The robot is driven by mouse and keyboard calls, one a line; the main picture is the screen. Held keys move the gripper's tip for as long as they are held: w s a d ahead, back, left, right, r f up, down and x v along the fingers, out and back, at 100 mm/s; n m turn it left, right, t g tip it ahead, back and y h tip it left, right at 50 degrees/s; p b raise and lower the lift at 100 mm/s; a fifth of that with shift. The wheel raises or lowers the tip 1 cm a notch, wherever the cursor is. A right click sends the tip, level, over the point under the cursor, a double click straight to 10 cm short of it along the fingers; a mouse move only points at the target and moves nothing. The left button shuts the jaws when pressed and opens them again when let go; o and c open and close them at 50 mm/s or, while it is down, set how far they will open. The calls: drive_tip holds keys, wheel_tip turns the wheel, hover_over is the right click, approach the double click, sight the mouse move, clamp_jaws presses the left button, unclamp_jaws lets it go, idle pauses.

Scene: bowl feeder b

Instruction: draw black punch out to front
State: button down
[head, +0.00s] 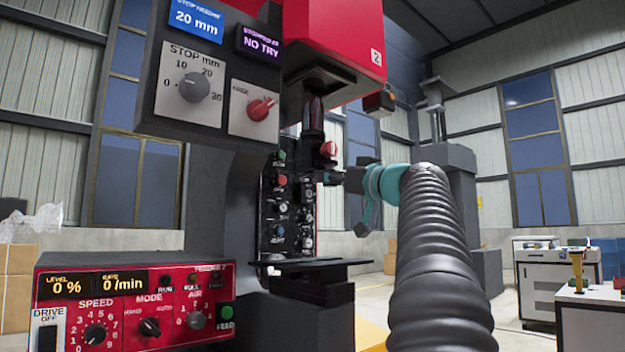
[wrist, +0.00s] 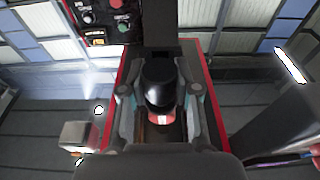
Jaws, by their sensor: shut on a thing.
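The black punch (wrist: 160,82) shows in the wrist view as a dark rounded cylinder between my fingers, with a red and white band at its near end. My gripper (wrist: 160,100) is shut on it, one finger on each side. In the head view my gripper (head: 345,178) reaches in from the right, just below the red press head (head: 335,40). There a dark vertical shaft (head: 313,115) hangs from the head, with a red knob (head: 328,149) at its lower right. I cannot tell how far the punch sits in its holder.
A dark flat table (head: 312,264) lies below my gripper. A black panel of knobs (head: 279,215) stands behind and left. A red control box (head: 135,305) is at lower left. A small white workbench (head: 592,315) stands at far right.

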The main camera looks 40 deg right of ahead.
drive_tip(key=shift+b+v, duration=0.35)
drive_tip(key=shift+v, duration=0.65)
drive_tip(key=shift+s+r, duration=0.1)
drive_tip(key=shift+r, duration=0.1)
